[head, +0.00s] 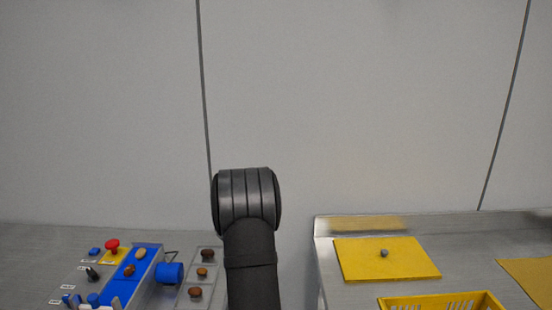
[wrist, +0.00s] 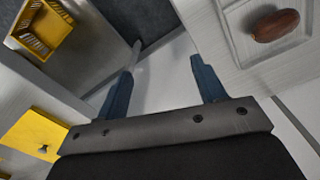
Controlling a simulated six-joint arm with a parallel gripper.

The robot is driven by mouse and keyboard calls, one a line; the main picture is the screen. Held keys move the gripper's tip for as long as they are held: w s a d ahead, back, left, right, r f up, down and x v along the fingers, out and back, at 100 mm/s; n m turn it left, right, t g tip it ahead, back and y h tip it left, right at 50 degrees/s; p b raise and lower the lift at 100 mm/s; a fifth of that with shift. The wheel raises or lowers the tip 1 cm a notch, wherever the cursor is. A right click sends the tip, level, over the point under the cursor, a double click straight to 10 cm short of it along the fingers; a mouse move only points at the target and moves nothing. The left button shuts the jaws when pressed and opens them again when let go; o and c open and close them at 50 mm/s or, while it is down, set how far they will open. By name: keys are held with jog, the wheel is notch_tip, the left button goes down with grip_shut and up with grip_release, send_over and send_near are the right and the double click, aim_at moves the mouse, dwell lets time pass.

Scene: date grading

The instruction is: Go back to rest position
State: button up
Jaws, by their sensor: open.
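My gripper (wrist: 162,86) shows in the wrist view as two blue fingers spread wide apart. It is open, with nothing between the fingers. Below the fingertips are a pale surface and the gap between the two benches. In the head view my dark arm stands upright in the middle, and the gripper itself cannot be made out. A brown date (wrist: 275,26) lies in a shallow pale tray at the upper right of the wrist view, apart from the fingers.
In the head view, a blue strip (head: 123,288) with dates lies on the left bench, beside a red button (head: 112,244). Dates sit in clear trays (head: 188,276). The right bench holds a yellow mat (head: 360,263) with a small grey object and a yellow crate (head: 440,299).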

jog(key=s+d+f+n, duration=0.1)
jog(key=s+d+f, duration=0.2)
jog(key=d+f, duration=0.1)
jog(key=shift+f, duration=0.35)
dwell(0.4)
jog(key=s+d+r+t+h, duration=0.3)
jog(key=s+d+r, duration=1.4)
jog(key=d+r, duration=0.3)
jog(key=s+d+r+m+t+h, duration=0.1)
jog(key=s+d, duration=0.2)
jog(key=s, duration=0.4)
jog(key=s+d+r+h, duration=0.1)
jog(key=s+d, duration=0.2)
jog(key=s, duration=0.4)
jog(key=s+a+f+t+y, duration=0.1)
jog(key=s+a+f+y, duration=0.1)
jog(key=s+a+f, duration=0.8)
jog(key=s+a, duration=0.2)
jog(key=shift+s+m+y, duration=0.4)
jog(key=shift+a, duration=0.1)
